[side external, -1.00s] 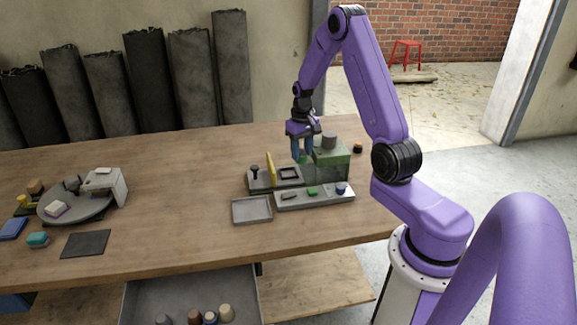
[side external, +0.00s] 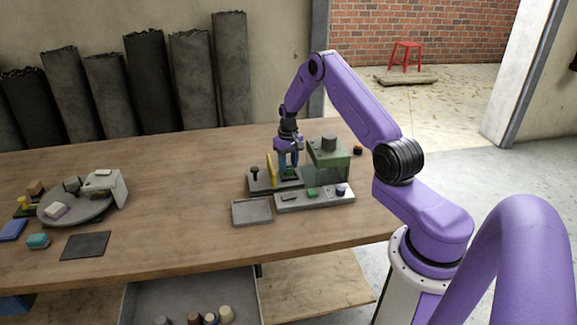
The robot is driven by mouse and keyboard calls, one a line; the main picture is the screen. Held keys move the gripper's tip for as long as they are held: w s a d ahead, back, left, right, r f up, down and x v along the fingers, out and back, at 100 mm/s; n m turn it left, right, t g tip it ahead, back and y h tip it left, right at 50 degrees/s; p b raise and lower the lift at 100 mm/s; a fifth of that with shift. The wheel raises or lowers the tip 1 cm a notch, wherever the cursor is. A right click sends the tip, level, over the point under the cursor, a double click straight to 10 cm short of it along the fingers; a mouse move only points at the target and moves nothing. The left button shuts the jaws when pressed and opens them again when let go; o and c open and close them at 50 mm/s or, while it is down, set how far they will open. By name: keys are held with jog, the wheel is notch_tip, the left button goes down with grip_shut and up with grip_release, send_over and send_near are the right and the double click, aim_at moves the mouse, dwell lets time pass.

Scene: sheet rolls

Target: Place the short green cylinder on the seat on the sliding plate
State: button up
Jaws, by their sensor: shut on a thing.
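My gripper (side external: 289,166) points down over the sliding plate (side external: 262,184), with its blue fingertips at the dark square seat (side external: 290,179). It is shut on the short green cylinder (side external: 289,172), which is mostly hidden between the fingers and shows only as a small green patch. The cylinder is at or just above the seat; I cannot tell whether it touches it. A yellow upright panel (side external: 271,170) and a black knob (side external: 255,172) stand on the plate left of my gripper.
A green press-like machine (side external: 329,152) stands close to the right of my gripper. In front are a grey strip tray (side external: 325,199) with small parts and an empty grey tray (side external: 252,211). A round turntable (side external: 75,207) is far left. The table's middle is clear.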

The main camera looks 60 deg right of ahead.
jog(key=shift+f, duration=0.55)
jog(key=shift+f, duration=0.15)
jog(key=o, duration=1.2)
jog(key=shift+c, duration=0.2)
